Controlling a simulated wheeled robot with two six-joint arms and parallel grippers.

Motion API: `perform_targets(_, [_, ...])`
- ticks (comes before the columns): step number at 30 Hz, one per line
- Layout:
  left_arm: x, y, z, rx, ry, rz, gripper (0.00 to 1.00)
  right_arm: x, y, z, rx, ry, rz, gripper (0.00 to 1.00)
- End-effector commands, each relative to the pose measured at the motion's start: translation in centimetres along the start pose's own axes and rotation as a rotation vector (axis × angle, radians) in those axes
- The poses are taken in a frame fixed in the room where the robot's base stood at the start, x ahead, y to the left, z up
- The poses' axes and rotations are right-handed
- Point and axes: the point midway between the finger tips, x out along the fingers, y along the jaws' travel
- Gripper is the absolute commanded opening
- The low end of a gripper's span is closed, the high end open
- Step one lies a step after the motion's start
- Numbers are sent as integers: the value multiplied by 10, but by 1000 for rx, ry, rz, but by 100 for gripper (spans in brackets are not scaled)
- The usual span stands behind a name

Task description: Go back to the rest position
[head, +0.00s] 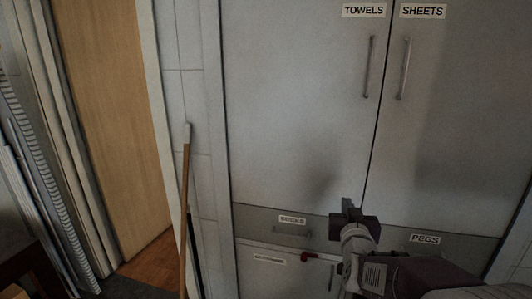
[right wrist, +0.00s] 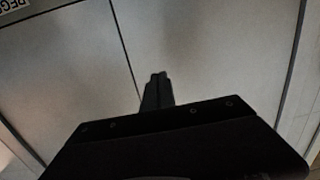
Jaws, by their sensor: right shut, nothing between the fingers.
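My right gripper (head: 352,208) is in front of the grey cabinet, near the bottom of its tall doors. It is shut and holds nothing. In the right wrist view its fingers (right wrist: 157,88) are together, with the grey cabinet front behind them. My right arm comes in from the lower right of the head view. My left gripper is not in view.
The tall doors labelled TOWELS (head: 290,90) and SHEETS (head: 460,100) are closed. Below are drawers, one labelled PEGS (head: 425,239). A wooden-handled pole (head: 184,210) stands left of the cabinet. A wooden door (head: 112,110) is at the left.

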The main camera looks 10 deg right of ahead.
Motion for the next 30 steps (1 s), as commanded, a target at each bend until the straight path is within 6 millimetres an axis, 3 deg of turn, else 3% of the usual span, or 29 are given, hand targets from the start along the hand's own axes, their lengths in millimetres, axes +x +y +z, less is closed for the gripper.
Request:
perform_targets(1, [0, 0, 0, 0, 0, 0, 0, -8, -22, 34, -18, -111, -65, 0])
perform_targets(4, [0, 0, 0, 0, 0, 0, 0, -40, -55, 112, -56, -394, -182, 0])
perform_targets(6, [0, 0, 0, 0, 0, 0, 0, -70, -65, 158, -80, -580, -233, 0])
perform_targets(9, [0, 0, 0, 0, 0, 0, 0, -117, -67, 210, -115, -818, -274, 0])
perform_targets(12, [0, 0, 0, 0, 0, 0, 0, -163, -59, 246, -142, -1030, -281, 0])
perform_targets(17, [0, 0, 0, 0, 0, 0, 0, -237, -36, 280, -175, -1352, -247, 0])
perform_targets(18, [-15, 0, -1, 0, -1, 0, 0, -248, -32, 266, -164, -1397, -229, 0])
perform_targets(19, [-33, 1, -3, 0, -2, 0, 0, -247, -33, 247, -164, -1388, -231, 0])
perform_targets(30, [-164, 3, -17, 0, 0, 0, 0, -256, -30, 117, -163, -1384, -232, 0])
